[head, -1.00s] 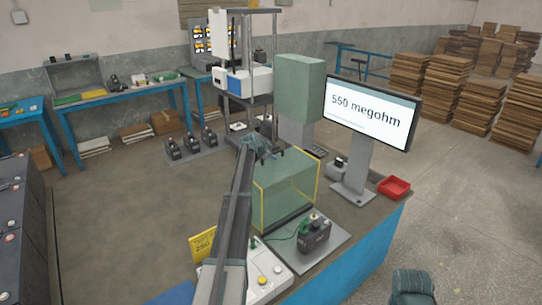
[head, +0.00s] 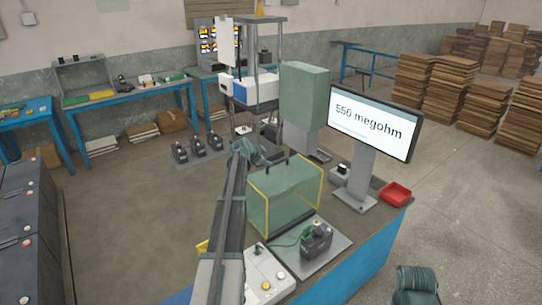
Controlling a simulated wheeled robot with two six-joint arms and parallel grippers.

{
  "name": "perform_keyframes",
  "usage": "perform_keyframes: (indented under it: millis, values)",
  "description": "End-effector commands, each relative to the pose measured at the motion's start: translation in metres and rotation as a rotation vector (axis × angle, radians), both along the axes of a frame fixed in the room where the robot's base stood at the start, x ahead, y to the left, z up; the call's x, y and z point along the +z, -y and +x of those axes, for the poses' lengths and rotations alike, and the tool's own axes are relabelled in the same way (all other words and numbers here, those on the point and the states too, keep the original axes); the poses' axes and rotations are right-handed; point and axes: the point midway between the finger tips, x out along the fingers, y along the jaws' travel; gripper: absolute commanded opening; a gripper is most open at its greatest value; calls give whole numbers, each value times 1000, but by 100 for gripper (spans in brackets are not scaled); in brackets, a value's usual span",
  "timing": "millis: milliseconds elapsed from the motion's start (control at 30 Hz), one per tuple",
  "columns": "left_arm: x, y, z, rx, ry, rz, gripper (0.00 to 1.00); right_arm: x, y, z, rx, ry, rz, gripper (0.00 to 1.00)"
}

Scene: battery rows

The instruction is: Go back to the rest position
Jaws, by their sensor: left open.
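My left arm reaches in from the bottom of the head view, and its gripper (head: 250,150) is open in mid-air. I see nothing between its fingers. It shows above and left of a clear green box with yellow edges (head: 287,199). A black battery (head: 316,240) with a green lead stands on a grey plate (head: 333,256) in front of the box. A white control panel with buttons (head: 275,285) is partly hidden by the arm. My right gripper is not visible.
A monitor (head: 374,121) reading "550 megohm" stands on the bench at the right, beside a red tray (head: 394,194). Several black batteries (head: 198,146) stand behind the arm to the left. A tall test rig (head: 256,90) is behind.

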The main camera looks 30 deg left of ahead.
Motion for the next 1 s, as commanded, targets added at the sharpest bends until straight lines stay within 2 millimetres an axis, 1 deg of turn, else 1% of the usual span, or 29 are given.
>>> perform_keyframes:
  millis: [33, 167, 667, 733, 767, 867, 967, 1000]
  values:
    - [11, 1, -9, 1, 0, -1, 50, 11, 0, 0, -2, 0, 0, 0]
    - [15, 1, -17, 1, 1, 1, 50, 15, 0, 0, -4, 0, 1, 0]
    - [14, 1, -17, 0, 0, 0, 50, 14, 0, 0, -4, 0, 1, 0]
    - [13, 4, -17, -2, -2, -2, 50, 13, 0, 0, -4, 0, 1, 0]
    - [12, 9, -17, -5, -6, -5, 50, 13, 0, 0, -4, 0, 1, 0]
    - [4, 42, -19, -23, -33, -32, 50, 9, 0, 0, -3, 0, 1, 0]
    - [-12, 103, -26, -52, -92, -81, 50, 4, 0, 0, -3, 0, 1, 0]
    - [-19, 131, -31, -64, -124, -102, 50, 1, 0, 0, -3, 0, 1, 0]
